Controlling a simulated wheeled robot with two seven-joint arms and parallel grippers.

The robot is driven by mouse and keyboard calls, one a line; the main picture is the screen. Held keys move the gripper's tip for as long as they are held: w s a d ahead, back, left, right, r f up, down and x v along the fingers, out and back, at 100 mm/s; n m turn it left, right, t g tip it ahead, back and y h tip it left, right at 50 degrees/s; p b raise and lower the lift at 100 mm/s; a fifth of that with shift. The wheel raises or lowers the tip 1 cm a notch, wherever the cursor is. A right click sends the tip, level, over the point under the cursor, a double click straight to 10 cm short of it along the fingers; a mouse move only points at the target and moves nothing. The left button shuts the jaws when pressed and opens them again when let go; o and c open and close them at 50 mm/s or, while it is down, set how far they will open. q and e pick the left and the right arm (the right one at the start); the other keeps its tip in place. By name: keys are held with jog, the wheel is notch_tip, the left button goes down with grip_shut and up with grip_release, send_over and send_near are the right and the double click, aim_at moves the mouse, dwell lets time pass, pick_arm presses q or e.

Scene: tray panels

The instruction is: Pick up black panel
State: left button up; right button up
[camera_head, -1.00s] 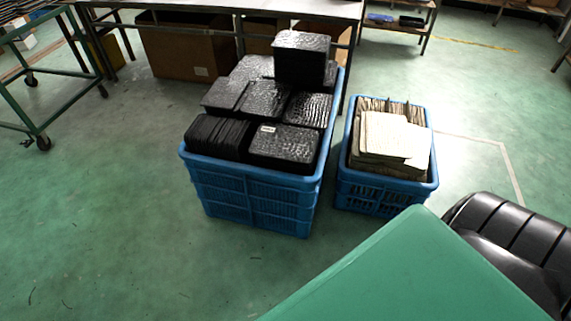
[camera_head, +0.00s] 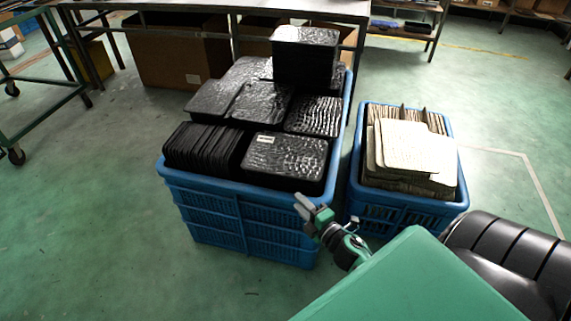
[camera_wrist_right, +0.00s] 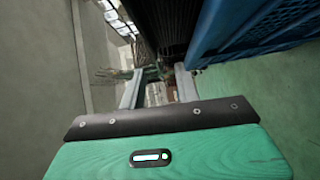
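Black panels fill the large blue crate (camera_head: 215,208). One panel with a white label (camera_head: 285,155) lies flat at the front right, a row of upright panels (camera_head: 205,148) is at the front left, and a tall stack (camera_head: 304,52) rises at the back. My right gripper (camera_head: 303,202) is outside the crate, in front of its right front corner. In the right wrist view its two fingers (camera_wrist_right: 158,82) stand apart with nothing held between them. The blue crate wall (camera_wrist_right: 255,35) shows there at upper right. My left gripper is out of view.
A smaller blue crate (camera_head: 402,209) with light-coloured panels (camera_head: 410,148) stands close on the right. A metal table (camera_head: 215,6) stands behind, with a cardboard box (camera_head: 180,58) beneath it. A green cart (camera_head: 45,115) is at left. Floor at front left is clear.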

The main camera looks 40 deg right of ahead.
send_near(271, 174)
jog(key=w, duration=0.5)
jog(key=shift+n, duration=0.3)
jog(key=w, duration=0.4)
jog(key=shift+a+f+p, duration=0.15)
jog(key=shift+f+p, duration=0.1)
jog(key=shift+p, duration=0.05)
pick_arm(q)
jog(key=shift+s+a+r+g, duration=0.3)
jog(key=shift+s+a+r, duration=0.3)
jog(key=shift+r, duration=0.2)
pick_arm(e)
jog(key=shift+w, duration=0.5)
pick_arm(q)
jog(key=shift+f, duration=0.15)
pick_arm(e)
grip_shut()
